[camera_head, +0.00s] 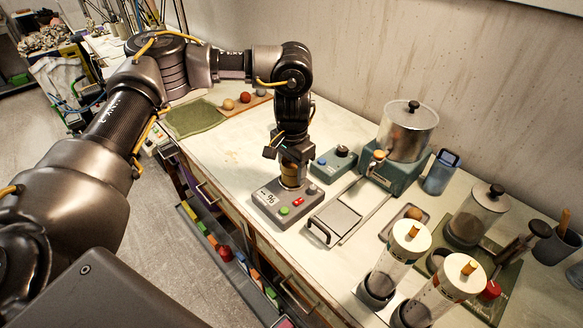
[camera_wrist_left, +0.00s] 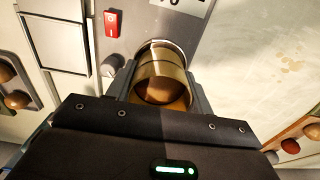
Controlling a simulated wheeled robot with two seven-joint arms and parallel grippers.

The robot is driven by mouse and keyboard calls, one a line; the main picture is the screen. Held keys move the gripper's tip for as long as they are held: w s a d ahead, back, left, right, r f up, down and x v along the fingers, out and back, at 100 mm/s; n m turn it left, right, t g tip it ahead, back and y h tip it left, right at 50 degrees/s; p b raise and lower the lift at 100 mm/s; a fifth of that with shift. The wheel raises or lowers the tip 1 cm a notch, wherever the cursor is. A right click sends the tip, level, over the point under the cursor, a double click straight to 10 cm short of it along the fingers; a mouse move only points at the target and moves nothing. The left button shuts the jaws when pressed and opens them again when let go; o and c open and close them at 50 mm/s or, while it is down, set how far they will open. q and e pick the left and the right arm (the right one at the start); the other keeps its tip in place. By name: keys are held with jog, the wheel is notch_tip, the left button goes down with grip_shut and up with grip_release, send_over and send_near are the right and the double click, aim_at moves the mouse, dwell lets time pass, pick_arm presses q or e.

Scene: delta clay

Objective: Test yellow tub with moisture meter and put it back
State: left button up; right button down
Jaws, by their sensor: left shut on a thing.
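In the left wrist view the tub (camera_wrist_left: 162,76) is a round amber-yellow container between the two fingers. It stands at the round well of the meter (camera_wrist_left: 140,22); I cannot tell whether it is fully seated. The gripper hides part of the tub. My right gripper is not in view.
A blue-grey box with a knob (camera_head: 334,163) stands close behind the meter, and a flat plate with a handle (camera_head: 334,222) lies to its right. A metal pot (camera_head: 407,131) and clear cylinders (camera_head: 395,262) stand further right. Open drawers (camera_head: 222,243) are below the front edge.

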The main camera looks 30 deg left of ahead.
pick_arm(q)
jog(key=shift+f, duration=0.25)
jog(key=o, duration=1.3)
jog(key=shift+c, duration=0.2)
jog(key=shift+r, duration=0.1)
notch_tip(320, 180, up, 11)
jog(key=shift+b, duration=0.35)
